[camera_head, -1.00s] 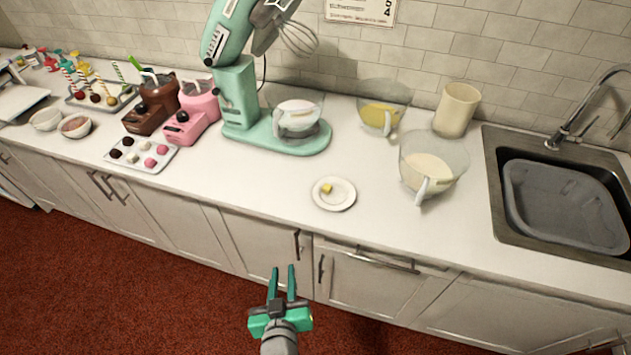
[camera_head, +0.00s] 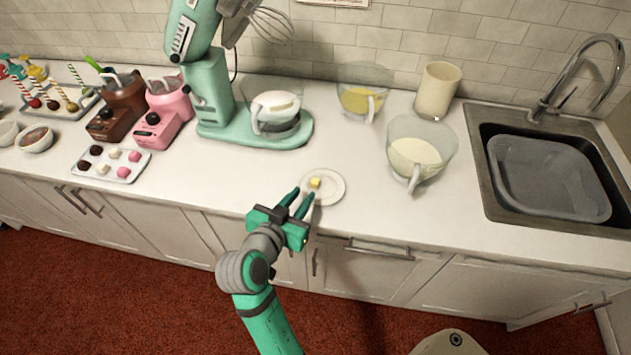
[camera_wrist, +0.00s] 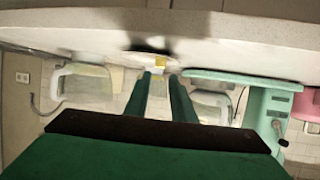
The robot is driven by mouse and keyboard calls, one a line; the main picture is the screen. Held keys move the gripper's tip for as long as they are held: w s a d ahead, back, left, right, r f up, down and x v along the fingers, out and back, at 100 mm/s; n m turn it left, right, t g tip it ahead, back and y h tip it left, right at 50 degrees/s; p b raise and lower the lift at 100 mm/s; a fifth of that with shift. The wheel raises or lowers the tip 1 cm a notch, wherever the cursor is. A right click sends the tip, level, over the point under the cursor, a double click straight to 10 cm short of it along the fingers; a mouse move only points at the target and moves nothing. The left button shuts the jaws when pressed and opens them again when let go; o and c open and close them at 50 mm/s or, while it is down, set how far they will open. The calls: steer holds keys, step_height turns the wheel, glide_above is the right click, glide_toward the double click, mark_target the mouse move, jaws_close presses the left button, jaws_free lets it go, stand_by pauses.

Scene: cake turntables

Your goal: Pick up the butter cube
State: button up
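The butter cube (camera_head: 315,182) is small and yellow and lies on a small white plate (camera_head: 336,190) near the counter's front edge. My gripper (camera_head: 300,196) is at the near left rim of the plate, with its fingers pointing toward the cube. In the upside-down wrist view, its two fingers (camera_wrist: 160,78) are apart with nothing between them. The yellow butter cube (camera_wrist: 158,60) shows just beyond the fingertips there, roughly centred between them. I cannot tell whether the fingers touch the plate.
A glass jug of cream (camera_head: 420,158) stands right of the plate, and a jug with yellow contents (camera_head: 360,100) is behind. A green stand mixer (camera_head: 210,95) stands at the back left. The sink (camera_head: 492,205) is at the right. Counter around the plate is clear.

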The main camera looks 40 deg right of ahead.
mark_target(313, 184)
steer(key=shift+x, duration=3.4)
steer(key=shift+f, duration=0.15)
jaws_close()
